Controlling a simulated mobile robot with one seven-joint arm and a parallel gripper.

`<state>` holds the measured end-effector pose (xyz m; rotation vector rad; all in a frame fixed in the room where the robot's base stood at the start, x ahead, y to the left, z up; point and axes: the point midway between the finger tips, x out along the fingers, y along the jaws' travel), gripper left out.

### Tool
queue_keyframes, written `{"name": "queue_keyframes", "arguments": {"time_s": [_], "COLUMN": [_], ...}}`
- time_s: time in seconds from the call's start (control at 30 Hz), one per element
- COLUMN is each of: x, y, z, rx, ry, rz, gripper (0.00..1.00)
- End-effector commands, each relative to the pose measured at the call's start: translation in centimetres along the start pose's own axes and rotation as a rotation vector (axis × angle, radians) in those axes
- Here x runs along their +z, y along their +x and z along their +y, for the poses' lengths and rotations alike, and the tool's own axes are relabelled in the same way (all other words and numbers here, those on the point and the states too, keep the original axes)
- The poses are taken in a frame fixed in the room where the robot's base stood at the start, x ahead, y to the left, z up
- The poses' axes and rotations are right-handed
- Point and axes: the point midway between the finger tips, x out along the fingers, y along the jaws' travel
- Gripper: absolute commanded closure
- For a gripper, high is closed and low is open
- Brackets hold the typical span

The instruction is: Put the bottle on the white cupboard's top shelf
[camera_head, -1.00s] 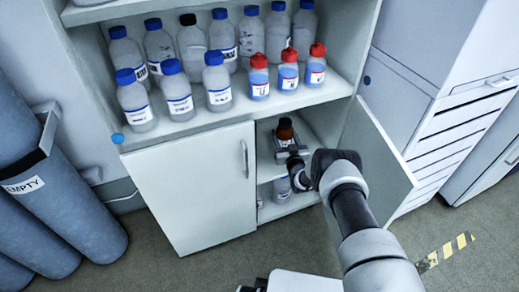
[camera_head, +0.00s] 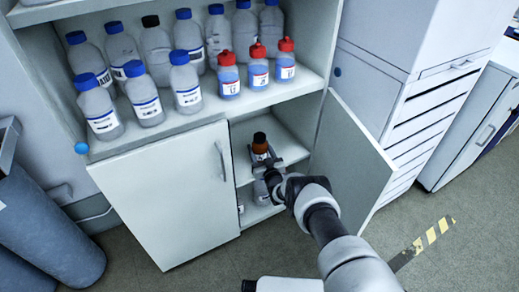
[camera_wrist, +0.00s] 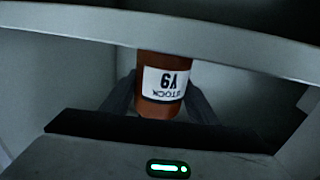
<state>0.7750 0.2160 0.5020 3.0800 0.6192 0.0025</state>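The brown bottle (camera_head: 260,146) with a dark cap and white label is upright inside the white cupboard's (camera_head: 165,195) open right compartment, at the top shelf (camera_head: 243,172). My gripper (camera_head: 268,163) reaches in from the front. Its two fingers (camera_wrist: 163,100) lie against both sides of the bottle, shut on it. I cannot tell whether the bottle's base touches the shelf.
The open right door (camera_head: 350,155) stands close to my arm. The left door is shut. A clear bottle (camera_head: 262,193) stands on the lower shelf. Several blue- and red-capped bottles (camera_head: 187,82) fill the open shelf above. Grey cylinders (camera_head: 45,230) stand at the left.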

Motion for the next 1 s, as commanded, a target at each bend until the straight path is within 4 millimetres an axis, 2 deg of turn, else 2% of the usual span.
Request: {"name": "queue_keyframes", "arguments": {"time_s": [0.03,0.1,0.5,0.67,1.0], "x": [0.0,0.0,-0.4,-0.8,-0.5], "y": [0.0,0.0,-0.1,-2.9,-9.9], "z": [0.0,0.0,0.0,0.0,0.0], "rx": [-0.001,-0.001,0.000,0.001,0.000], "ry": [0.000,0.000,0.000,0.001,0.001], "rz": [-0.001,-0.001,-0.002,-0.006,-0.005], "gripper": [0.40,0.28,0.28,0.28,0.28]}}
